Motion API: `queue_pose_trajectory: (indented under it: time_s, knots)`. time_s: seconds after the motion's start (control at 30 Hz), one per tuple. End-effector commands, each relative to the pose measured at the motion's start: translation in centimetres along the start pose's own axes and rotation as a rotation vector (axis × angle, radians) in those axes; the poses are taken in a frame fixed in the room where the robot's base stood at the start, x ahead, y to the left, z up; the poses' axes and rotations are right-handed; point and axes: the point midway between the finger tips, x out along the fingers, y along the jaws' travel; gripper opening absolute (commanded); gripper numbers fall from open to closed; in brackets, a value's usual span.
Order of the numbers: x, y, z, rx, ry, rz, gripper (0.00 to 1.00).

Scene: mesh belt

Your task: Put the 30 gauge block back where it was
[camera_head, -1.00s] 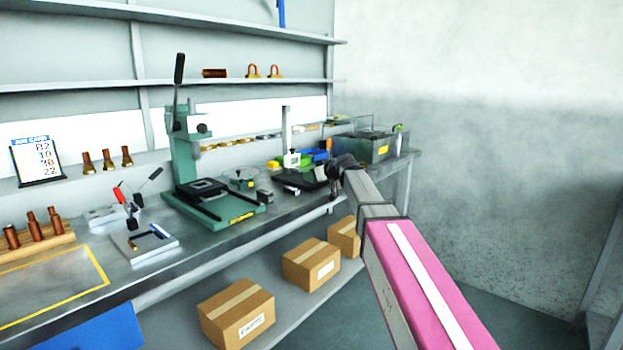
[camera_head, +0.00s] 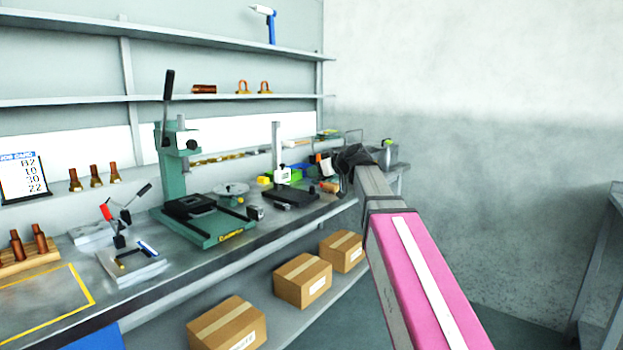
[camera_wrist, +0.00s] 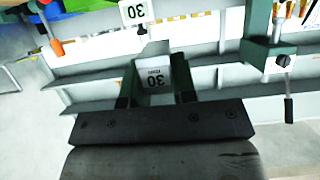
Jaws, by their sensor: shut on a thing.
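In the head view my dark wrist (camera_head: 352,160) is over the far right part of the bench, and the arm hides the fingers and the block.
The bench (camera_head: 70,250) holds a green press (camera_head: 185,160), a black-based stand (camera_head: 290,195) and a toggle clamp (camera_head: 118,225). A grey bin (camera_head: 385,155) stands beyond my wrist. Cardboard boxes (camera_head: 303,280) fill the lower shelf. The floor at right is clear.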

Motion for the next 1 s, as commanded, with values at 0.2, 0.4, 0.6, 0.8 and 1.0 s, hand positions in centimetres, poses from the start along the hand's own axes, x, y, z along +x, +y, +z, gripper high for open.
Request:
queue_pose_trajectory:
  time_s: [0.2, 0.4, 0.6, 0.8, 1.0]
  knots:
    - [-1.2, 2.0, 1.6, 0.049, -0.001, 0.12, 0.0]
    - [-3.0, 7.5, 4.5, 0.164, 0.001, 0.402, 0.0]
    - [-5.4, 11.9, 6.2, 0.255, 0.001, 0.628, 0.0]
    - [-7.5, 14.5, 7.0, 0.315, 0.001, 0.77, 0.0]
    - [-8.6, 15.7, 7.2, 0.343, 0.001, 0.832, 0.0]
